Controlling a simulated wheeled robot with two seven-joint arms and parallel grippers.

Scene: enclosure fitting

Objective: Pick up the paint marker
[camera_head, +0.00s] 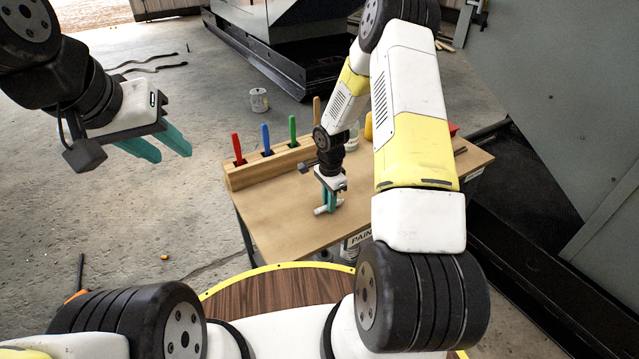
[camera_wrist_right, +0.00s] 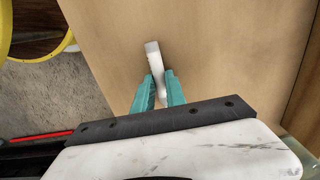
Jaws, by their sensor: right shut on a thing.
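The paint marker (camera_head: 321,210) is a short white cylinder at the table top, low between the fingers of my right gripper (camera_head: 329,203). In the right wrist view the white marker (camera_wrist_right: 153,58) sticks out past the teal fingertips of the right gripper (camera_wrist_right: 158,88), which are shut on it. Its near end is partly hidden between the fingers. I cannot tell whether it still touches the table. My left gripper (camera_head: 165,149) hangs in the air at the upper left, away from the table, with its two teal fingers apart and nothing between them.
The wooden table (camera_head: 275,215) carries a wooden rack (camera_head: 243,177) with red, blue and green handled tools along its back left. A can labelled PAINT (camera_head: 357,242) stands below the front edge. A small can (camera_head: 259,100) is on the floor behind. The table's front left is clear.

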